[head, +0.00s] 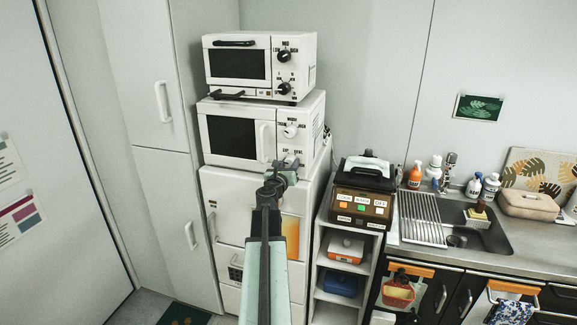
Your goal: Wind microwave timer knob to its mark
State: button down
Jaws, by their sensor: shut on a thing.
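My arm reaches up from below, and my gripper (286,164) is at the lower part of that panel. It is shut on the lower knob, the timer knob, which is mostly hidden behind the jaws. Small dark lettering shows just above the jaws, too small to read surely. The knob's pointer and its mark cannot be made out.
A white toaster oven (236,66) with two black knobs sits on the microwave. A shelf unit (325,240) with a dark appliance (362,205) on top stands to the right, beside the sink counter (415,255). A tall white cabinet (165,190) stands at left.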

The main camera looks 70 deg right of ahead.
jog(key=m, duration=0.6)
